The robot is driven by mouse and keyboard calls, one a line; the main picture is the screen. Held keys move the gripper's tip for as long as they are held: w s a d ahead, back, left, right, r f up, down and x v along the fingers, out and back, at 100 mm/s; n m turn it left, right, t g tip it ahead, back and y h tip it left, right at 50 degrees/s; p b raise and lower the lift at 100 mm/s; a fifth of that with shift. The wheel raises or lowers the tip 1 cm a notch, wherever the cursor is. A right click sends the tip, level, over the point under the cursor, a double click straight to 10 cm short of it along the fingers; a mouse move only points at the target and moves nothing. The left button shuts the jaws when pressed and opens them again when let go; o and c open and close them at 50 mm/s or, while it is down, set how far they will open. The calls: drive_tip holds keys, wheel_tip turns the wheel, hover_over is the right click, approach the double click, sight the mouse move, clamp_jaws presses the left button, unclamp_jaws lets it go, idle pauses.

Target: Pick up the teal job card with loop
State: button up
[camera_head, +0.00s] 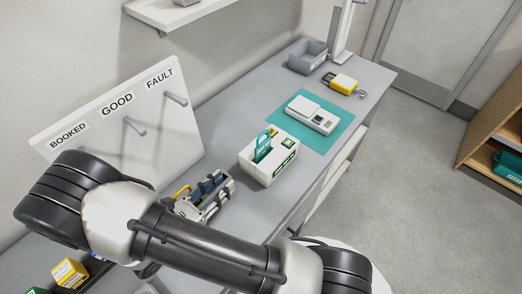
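The teal job card (263,147) stands upright in the slot of a white box (256,172) on the grey bench. Its upper part shows above the box top. Its lower part is hidden inside the box. A small yellow piece shows on the box just behind the card; I cannot tell whether it belongs to the card. My arm crosses the lower left of the view, in front of and to the left of the box. I cannot make out my gripper's fingers in this view.
A grey holder with dark items (212,203) stands left of the box, partly behind my arm. A white scale (312,113) on a teal mat (342,121), a yellow item (343,83) and a grey bin (306,57) lie farther back. A labelled white board (152,135) stands left.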

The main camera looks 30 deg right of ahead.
drive_tip(key=b, duration=0.1)
approach(258, 154)
drive_tip(key=w+x, duration=0.1)
drive_tip(key=x, duration=0.5)
drive_tip(key=b+x, duration=0.1)
drive_tip(key=x, duration=0.3)
drive_tip(key=shift+s+d+f, duration=0.1)
drive_tip(key=shift+s+f, duration=0.15)
drive_tip(key=shift+c, duration=0.5)
clamp_jaws()
